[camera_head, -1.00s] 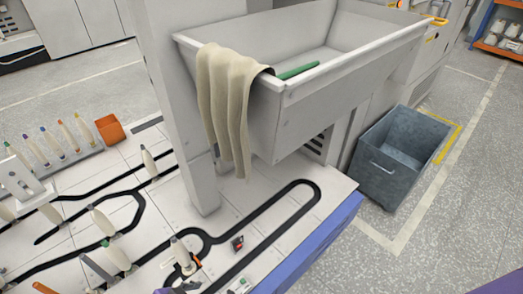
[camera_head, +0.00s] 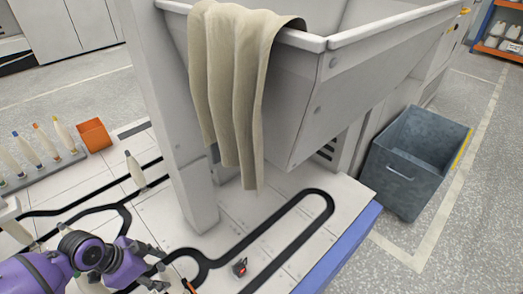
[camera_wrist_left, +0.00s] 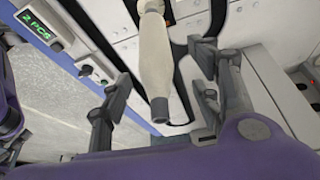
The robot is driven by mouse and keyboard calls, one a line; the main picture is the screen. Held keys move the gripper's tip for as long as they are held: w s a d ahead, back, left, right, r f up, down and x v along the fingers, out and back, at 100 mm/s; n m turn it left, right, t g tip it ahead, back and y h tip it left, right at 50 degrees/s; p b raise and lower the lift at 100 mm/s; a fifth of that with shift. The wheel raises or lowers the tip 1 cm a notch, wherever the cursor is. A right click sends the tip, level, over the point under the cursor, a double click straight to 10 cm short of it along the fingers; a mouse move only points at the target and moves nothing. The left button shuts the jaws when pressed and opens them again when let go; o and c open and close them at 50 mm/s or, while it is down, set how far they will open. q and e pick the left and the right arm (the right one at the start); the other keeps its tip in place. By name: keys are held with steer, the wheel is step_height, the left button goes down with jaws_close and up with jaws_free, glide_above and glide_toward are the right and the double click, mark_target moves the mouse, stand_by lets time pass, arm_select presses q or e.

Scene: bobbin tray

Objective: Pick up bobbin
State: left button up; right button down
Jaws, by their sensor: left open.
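My left gripper (camera_head: 152,268) is at the bottom left of the head view, low over the white track table (camera_head: 232,215). In the left wrist view its two dark fingers stand open and apart. A cream bobbin (camera_wrist_left: 155,58) with a dark end lies between the fingers in that view, with gaps on both sides. I cannot tell whether it touches either finger. In the head view my gripper largely hides this spot. Another cream bobbin (camera_head: 135,170) stands upright on the black track further back. My right gripper is not in view.
Several bobbins with coloured tips stand on a grey rack (camera_head: 62,160) at left, beside an orange box (camera_head: 95,135). A beige cloth (camera_head: 232,85) hangs from a large grey trough (camera_head: 310,100). A small red-and-black item (camera_head: 240,266) sits inside the track loop. A blue-grey bin (camera_head: 400,180) stands at right.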

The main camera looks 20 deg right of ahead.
mark_target(169, 280)
arm_select(q)
steer(key=shift+x, duration=0.8)
steer(key=x, duration=0.1)
steer(key=b+x, duration=0.1)
steer(key=x, duration=0.1)
steer(key=s+x, duration=0.1)
steer(key=shift+w+f+b, duration=0.1)
steer(key=shift+f+b, duration=0.3)
steer(key=shift+f, duration=0.1)
steer(key=shift+r, duration=0.1)
steer(key=c, duration=1.3)
